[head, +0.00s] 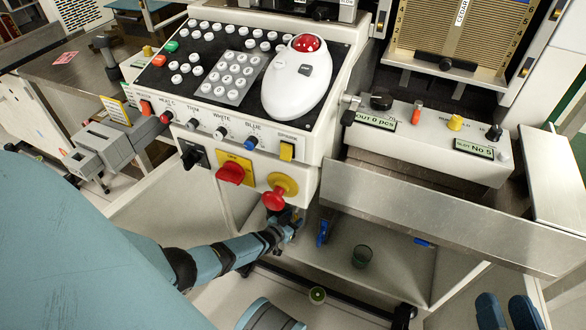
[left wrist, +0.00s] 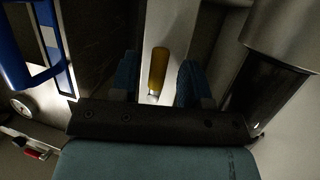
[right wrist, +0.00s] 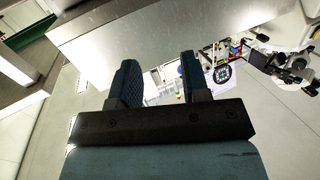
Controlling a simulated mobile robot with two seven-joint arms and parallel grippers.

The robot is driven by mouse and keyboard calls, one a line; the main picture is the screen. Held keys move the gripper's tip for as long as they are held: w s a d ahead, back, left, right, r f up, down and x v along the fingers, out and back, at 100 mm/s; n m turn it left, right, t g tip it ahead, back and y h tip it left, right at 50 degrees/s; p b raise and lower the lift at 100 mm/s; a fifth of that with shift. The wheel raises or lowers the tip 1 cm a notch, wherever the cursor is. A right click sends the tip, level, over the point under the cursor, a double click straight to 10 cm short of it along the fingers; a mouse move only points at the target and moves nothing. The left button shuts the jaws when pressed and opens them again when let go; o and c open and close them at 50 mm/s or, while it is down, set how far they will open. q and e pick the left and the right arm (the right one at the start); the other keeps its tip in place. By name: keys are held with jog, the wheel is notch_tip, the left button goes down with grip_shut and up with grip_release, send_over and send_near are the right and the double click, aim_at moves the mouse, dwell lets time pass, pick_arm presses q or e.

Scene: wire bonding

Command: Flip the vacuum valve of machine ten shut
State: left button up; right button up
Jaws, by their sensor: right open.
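My left gripper (head: 292,222) is under the console's front edge, below a red mushroom knob. In the left wrist view its two fingers (left wrist: 158,85) are apart, with a yellow lever-like part (left wrist: 158,68) showing in the gap between them. I cannot tell whether they touch it. A blue handle (left wrist: 30,50) is at the left of that view; a blue handle (head: 321,232) also shows right of the gripper in the head view. No label shows which one is the vacuum valve. My right gripper (head: 506,312) is open and empty at the lower right; its fingers also show in the right wrist view (right wrist: 157,85).
The console (head: 230,95) with buttons and a red trackball overhangs the left gripper. A red knob (head: 274,199) and red switch (head: 232,172) stick out in front. A metal rail (head: 430,215) crosses at right. A dark cup (head: 362,256) stands below. A round gauge (left wrist: 20,106) is at left.

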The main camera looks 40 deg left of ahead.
jog(key=shift+r, duration=0.1)
pick_arm(q)
jog(key=shift+s, duration=0.2)
jog(key=p+v, duration=0.3)
jog(key=v, duration=0.1)
jog(key=shift+s+r, duration=0.1)
jog(key=shift+r, duration=0.2)
jog(key=p+v, duration=0.4)
jog(key=v, duration=0.5)
jog(key=shift+f, duration=0.15)
pick_arm(e)
notch_tip(320, 180, up, 7)
jog(key=s+m+t, duration=0.1)
jog(key=m+t, duration=0.1)
jog(key=shift+s, duration=0.15)
